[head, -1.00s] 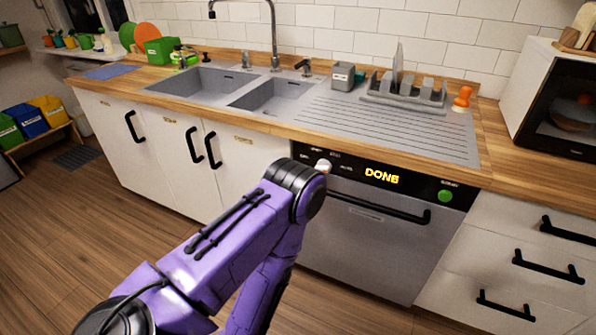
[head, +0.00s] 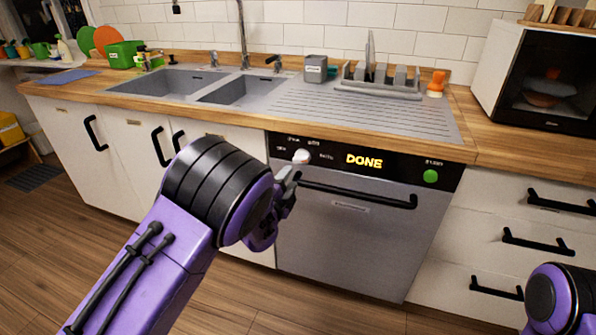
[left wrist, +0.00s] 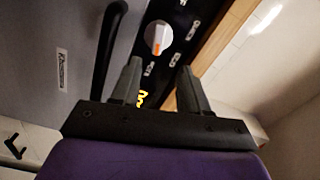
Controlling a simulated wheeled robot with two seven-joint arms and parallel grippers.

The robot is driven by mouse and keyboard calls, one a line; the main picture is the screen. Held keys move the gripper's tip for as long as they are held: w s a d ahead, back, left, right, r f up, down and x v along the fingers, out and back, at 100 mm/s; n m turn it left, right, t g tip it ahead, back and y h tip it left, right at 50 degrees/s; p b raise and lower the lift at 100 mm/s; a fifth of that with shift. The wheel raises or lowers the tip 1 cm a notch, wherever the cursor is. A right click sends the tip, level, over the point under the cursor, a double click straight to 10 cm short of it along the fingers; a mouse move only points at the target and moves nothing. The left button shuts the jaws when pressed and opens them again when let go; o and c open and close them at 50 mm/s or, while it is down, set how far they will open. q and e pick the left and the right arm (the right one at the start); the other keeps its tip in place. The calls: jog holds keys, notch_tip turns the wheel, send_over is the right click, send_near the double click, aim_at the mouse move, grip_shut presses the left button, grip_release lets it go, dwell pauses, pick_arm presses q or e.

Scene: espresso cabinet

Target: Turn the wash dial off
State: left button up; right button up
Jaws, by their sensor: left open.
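The wash dial (head: 301,157) is a white knob on the dishwasher's black control panel, left of the lit DONE display (head: 364,161). In the left wrist view the dial (left wrist: 158,37) has an orange mark pointing down the picture, towards my gripper. My left gripper (head: 289,180) is open and empty, just below the dial in the head view and partly hidden behind my wrist. In the left wrist view its fingers (left wrist: 160,82) stand apart, with the dial beyond their tips and no visible contact. My right gripper is out of view.
A dark bar handle (head: 358,195) crosses the dishwasher door (head: 345,240) just below the panel. A green button (head: 431,176) sits at the panel's right. The wooden counter edge (head: 370,146) overhangs above. Drawers with handles (head: 538,244) are to the right.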

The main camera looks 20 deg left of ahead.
aim_at(300, 162)
pick_arm(q)
jog(key=w, duration=1)
jog(key=shift+d+f, duration=0.1)
jog(key=shift+f, duration=0.05)
grip_shut()
